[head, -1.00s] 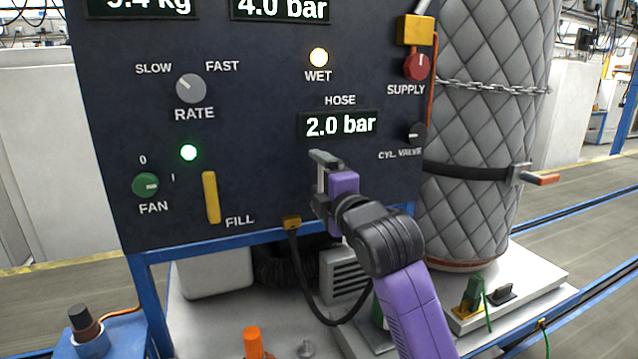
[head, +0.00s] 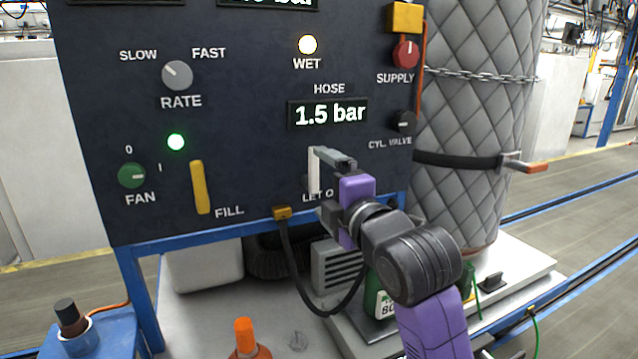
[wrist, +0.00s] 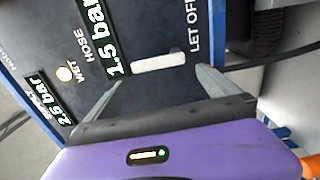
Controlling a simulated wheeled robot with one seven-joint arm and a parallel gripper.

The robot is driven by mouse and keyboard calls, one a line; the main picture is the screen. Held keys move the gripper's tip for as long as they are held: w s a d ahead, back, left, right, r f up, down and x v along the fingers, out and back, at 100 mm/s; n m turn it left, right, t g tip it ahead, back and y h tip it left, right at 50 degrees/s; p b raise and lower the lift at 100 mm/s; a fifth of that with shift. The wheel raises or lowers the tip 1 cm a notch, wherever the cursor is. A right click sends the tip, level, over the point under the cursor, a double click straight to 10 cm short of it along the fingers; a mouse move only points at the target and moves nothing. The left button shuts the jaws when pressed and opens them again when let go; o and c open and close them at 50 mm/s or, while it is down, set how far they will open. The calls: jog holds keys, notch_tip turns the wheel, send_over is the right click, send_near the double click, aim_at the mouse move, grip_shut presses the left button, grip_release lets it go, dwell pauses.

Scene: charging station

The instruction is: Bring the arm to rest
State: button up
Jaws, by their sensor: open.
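My gripper (head: 334,160) is in front of the dark panel (head: 250,130), at the LET OFF lever, with purple and dark grey arm links behind it. In the wrist view my gripper (wrist: 160,78) has its two grey fingers spread wide, with nothing held. The white LET OFF lever (head: 313,172) stands roughly upright in the head view, partly hidden by the gripper. In the wrist view the lever (wrist: 158,63) lies beyond and between the fingertips; a small gap seems to separate them. The HOSE display (head: 330,114) reads 1.5 bar.
The yellow FILL lever (head: 201,187), green FAN knob (head: 131,175) and RATE knob (head: 177,75) are left on the panel. A quilted, chained cylinder (head: 470,120) stands right. A black hose (head: 300,275) hangs below. An orange-capped item (head: 245,335) is in front.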

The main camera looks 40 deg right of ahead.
dwell(0.6)
notch_tip(320, 180, up, 5)
jog(key=s+m+t, duration=0.1)
jog(key=m+t, duration=0.1)
jog(key=m, duration=0.2)
jog(key=s+a+f+m+t+h, duration=0.1)
jog(key=s+a+f+m, duration=0.3)
jog(key=s+f+m, duration=0.3)
jog(key=s+a+f+m, duration=0.4)
jog(key=s+f+m, duration=0.1)
jog(key=f, duration=0.4)
jog(key=s+a+f+g+y, duration=0.2)
jog(key=s+f, duration=0.4)
jog(key=s, duration=0.3)
jog(key=s+a+f+g+y, duration=0.1)
jog(key=s+a+f+y, duration=0.1)
jog(key=s+a+f, duration=0.2)
jog(key=s+a+f+n+g+y, duration=0.1)
jog(key=s+a+f+g+y, duration=0.1)
jog(key=s+f, duration=0.6)
jog(key=s+a, duration=0.1)
jog(key=s, duration=0.4)
jog(key=shift+s+a+f+g, duration=0.25)
jog(key=shift+s+a+g, duration=0.05)
jog(key=shift+a, duration=0.05)
dwell(1.4)
